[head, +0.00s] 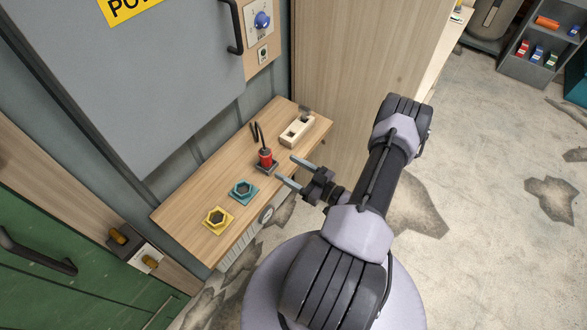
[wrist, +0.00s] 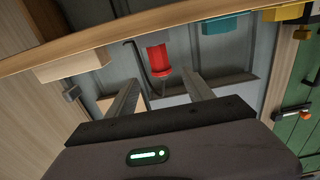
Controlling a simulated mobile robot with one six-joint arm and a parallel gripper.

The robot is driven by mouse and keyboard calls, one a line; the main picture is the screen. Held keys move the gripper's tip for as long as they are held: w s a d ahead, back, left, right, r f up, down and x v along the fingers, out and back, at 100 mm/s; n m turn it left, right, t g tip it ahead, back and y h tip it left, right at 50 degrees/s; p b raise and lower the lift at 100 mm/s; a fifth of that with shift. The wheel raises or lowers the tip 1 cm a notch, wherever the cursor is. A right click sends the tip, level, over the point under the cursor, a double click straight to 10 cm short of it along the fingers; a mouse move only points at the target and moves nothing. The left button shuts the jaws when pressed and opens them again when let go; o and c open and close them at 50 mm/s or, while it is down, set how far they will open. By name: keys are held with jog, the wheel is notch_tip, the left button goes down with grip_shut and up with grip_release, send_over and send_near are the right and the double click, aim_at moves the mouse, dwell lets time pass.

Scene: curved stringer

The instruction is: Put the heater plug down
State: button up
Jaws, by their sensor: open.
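The red heater plug (head: 265,158) stands upright on a dark square base on the wooden shelf, with its black cord rising behind it. It also shows in the wrist view (wrist: 157,60), just beyond the fingertips and between their lines. My gripper (head: 285,168) is open and empty, its two fingers pointing at the plug from the right, a little short of it. The fingers also show in the wrist view (wrist: 163,78), spread apart with nothing between them. I cannot tell whether the plug is seated in the base.
On the shelf (head: 190,208) are a teal hexagonal holder (head: 244,198), a yellow one (head: 218,229) and a cream block (head: 297,131). A grey cabinet (head: 130,80) hangs close behind. A wooden panel (head: 350,60) rises at the shelf's right end. Open floor lies to the right.

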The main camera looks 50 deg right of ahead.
jog(key=w+a+r+n+g+y, duration=0.2)
jog(key=a+r+n+g+y, duration=0.35)
jog(key=a+r+n, duration=0.8)
jog(key=w+a+r+n+g+y, duration=0.2)
jog(key=a+r+n+g+y, duration=0.45)
jog(key=n, duration=1.25)
jog(key=s+a+r+n+h, duration=0.6)
jog(key=r+n, duration=0.2)
jog(key=n, duration=0.9)
jog(key=s+a+r+n+h, duration=0.5)
jog(key=s+r+n, duration=0.15)
jog(key=n, duration=1.15)
jog(key=shift+m, duration=0.35)
jog(key=f+b, duration=0.1)
jog(key=b, duration=0.1)
jog(key=f+b, duration=0.1)
jog(key=f, duration=0.1)
jog(key=w+f+b, duration=0.1)
jog(key=f+b, duration=0.1)
jog(key=shift+a+b, duration=0.2)
jog(key=shift+b, duration=0.1)
